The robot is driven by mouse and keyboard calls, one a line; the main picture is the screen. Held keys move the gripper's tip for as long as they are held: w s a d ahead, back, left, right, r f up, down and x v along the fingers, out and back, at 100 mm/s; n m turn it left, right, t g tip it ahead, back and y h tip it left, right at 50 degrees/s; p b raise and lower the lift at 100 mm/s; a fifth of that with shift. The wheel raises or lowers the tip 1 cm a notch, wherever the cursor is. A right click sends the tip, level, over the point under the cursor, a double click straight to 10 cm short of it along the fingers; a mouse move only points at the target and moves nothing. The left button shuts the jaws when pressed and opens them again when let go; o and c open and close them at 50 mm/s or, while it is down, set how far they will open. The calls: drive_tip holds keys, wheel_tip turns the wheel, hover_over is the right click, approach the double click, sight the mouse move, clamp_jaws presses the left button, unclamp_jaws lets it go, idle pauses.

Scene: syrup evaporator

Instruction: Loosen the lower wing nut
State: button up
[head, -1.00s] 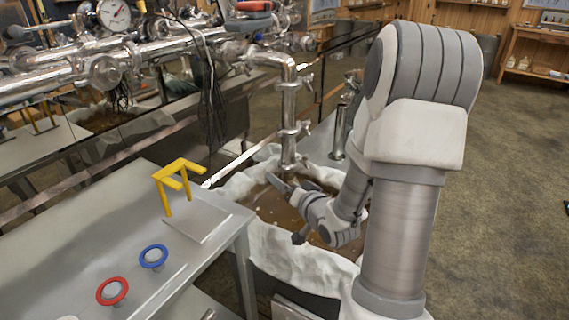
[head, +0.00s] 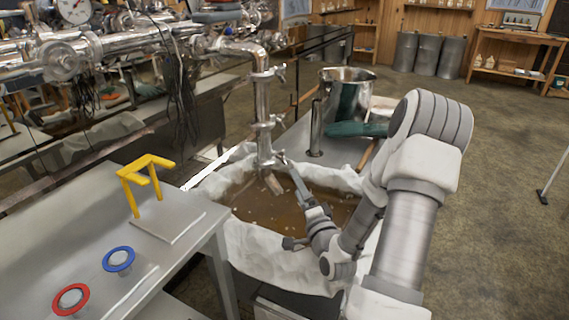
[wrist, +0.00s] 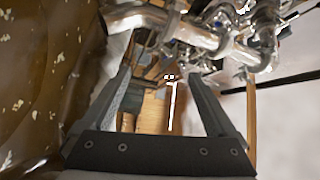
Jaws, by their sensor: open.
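The steel drain pipe (head: 262,98) hangs down over the pan in the head view, with clamps along it. The upper wing nut (head: 280,71) sticks out to the right of the upper clamp. The lower wing nut (head: 278,118) sticks out to the right of the lower clamp. My gripper (head: 277,168) is below the lower clamp, near the pipe's bottom end, with nothing held. In the wrist view my gripper (wrist: 160,75) has its two fingers wide apart. Shiny pipework (wrist: 172,27) crosses beyond the fingertips there; I cannot make out the lower wing nut in it.
A white-lined pan (head: 270,255) of brown liquid lies under the pipe and my arm. A metal table (head: 110,215) with a yellow stand (head: 145,180) is at left. A steel pot (head: 347,95) and green cloth (head: 357,129) stand behind right.

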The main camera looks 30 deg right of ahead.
sight(283, 159)
drive_tip(key=b+x, duration=0.1)
drive_tip(key=x, duration=1)
drive_tip(key=shift+w+b, duration=0.25)
drive_tip(key=shift+b, duration=0.05)
drive_tip(key=c, duration=1.4)
drive_tip(key=shift+o, duration=0.2)
drive_tip(key=shift+f+n+b, duration=0.35)
drive_tip(key=shift+n+b, duration=0.15)
drive_tip(key=shift+b, duration=0.65)
drive_tip(key=shift+n+t+y+b, duration=0.4)
drive_tip(key=shift+n+t+b, duration=0.2)
drive_tip(key=shift+n+b, duration=0.3)
drive_tip(key=n+t+y, duration=0.1)
drive_tip(key=n, duration=0.1)
drive_tip(key=shift+d+r+n, duration=0.1)
drive_tip(key=shift+r+n, duration=0.05)
drive_tip(key=shift+n, duration=0.15)
drive_tip(key=o, duration=1.4)
drive_tip(key=shift+c, duration=0.2)
